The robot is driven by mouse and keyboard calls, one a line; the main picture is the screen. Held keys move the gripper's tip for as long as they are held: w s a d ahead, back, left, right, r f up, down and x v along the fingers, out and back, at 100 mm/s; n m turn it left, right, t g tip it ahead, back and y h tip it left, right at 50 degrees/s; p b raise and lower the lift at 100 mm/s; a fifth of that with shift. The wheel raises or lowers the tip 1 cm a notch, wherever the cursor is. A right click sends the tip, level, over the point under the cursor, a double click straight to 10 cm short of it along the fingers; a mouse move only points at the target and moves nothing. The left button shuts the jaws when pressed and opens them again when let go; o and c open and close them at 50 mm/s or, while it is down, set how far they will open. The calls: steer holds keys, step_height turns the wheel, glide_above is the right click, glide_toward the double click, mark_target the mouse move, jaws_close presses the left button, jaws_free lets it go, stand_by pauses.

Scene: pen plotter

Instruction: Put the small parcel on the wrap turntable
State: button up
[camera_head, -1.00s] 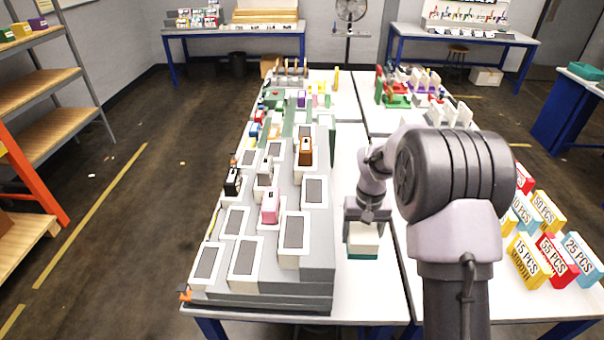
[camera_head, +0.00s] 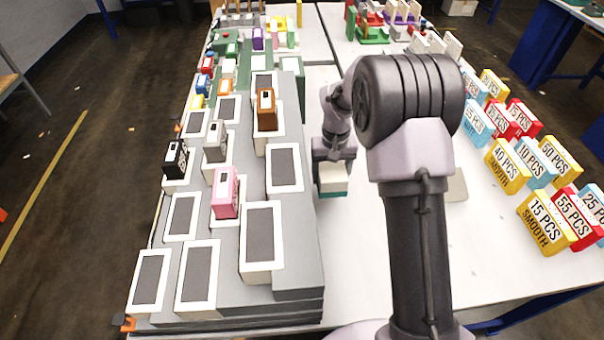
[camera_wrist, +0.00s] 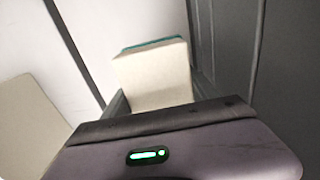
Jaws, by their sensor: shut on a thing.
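My gripper (camera_head: 333,162) points down and is shut on a cream block with a teal underside (camera_head: 332,181), which looks like the small parcel. The gripper and block are over the white table, just right of the grey stepped platform. In the wrist view the block (camera_wrist: 155,75) sits between the fingers, with its teal edge at the far end. I cannot tell whether its underside touches the table. I cannot make out the wrap turntable for certain. A flat beige plate (camera_head: 456,187) shows partly behind my arm, and a beige surface (camera_wrist: 28,125) is at the left in the wrist view.
The grey stepped platform (camera_head: 295,240) carries white-framed dark pads and small pink (camera_head: 225,193), black (camera_head: 175,158) and brown (camera_head: 266,108) devices. Several labelled boxes (camera_head: 546,222) stand at the right. The white table (camera_head: 355,250) is bare in front of the gripper.

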mark_target(332, 166)
step_height(332, 166, down, 7)
steer(key=b, duration=0.2)
steer(key=shift+f+b, duration=0.2)
steer(key=shift+b, duration=0.1)
steer(key=shift+r, duration=0.2)
steer(key=o, duration=1.7)
steer(key=shift+f, duration=0.15)
steer(key=shift+o, duration=0.5)
steer(key=r+p, duration=0.3)
steer(key=r, duration=0.5)
steer(key=r+p, duration=0.4)
steer(key=r, duration=0.5)
steer(key=shift+w+r, duration=0.2)
steer(key=shift+r, duration=0.1)
step_height(332, 166, down, 12)
steer(key=b, duration=0.4)
steer(key=shift+s+r+b, duration=0.1)
steer(key=shift+s+b, duration=0.05)
steer(key=shift+b, duration=0.2)
step_height(332, 166, down, 6)
steer(key=shift+f+b, duration=0.1)
steer(key=shift+b, duration=1)
